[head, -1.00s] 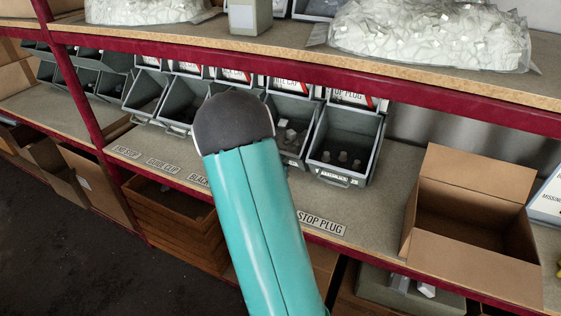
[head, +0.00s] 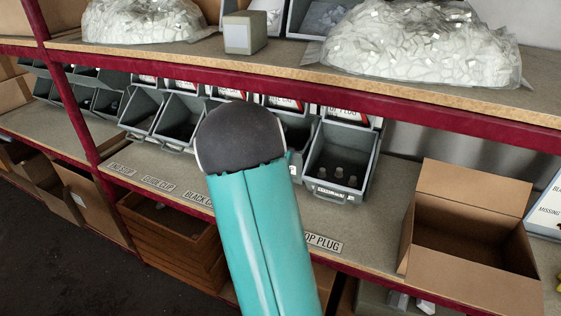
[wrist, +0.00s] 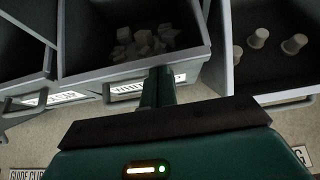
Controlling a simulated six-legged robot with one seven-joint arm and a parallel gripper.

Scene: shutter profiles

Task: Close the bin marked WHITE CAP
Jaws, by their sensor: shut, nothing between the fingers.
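The WHITE CAP bin (wrist: 105,65) is a grey tilt bin in the middle of the wrist view, holding a pile of small white caps (wrist: 143,42). It stands open, its top uncovered. Its front label (wrist: 130,88) is partly hidden by my gripper. In the head view, my arm hides most of this bin (head: 298,130). My gripper (wrist: 164,76) is shut and empty, with its fingers at the lower front edge of the bin, right of the label's middle. I cannot tell whether they touch it. The fingers are hidden in the head view.
The stop plug bin (head: 340,165) stands open close on the right, and other bins (head: 180,120) stand to the left. A red-edged upper shelf (head: 420,112) runs above the bins. An open cardboard box (head: 470,230) is on the right.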

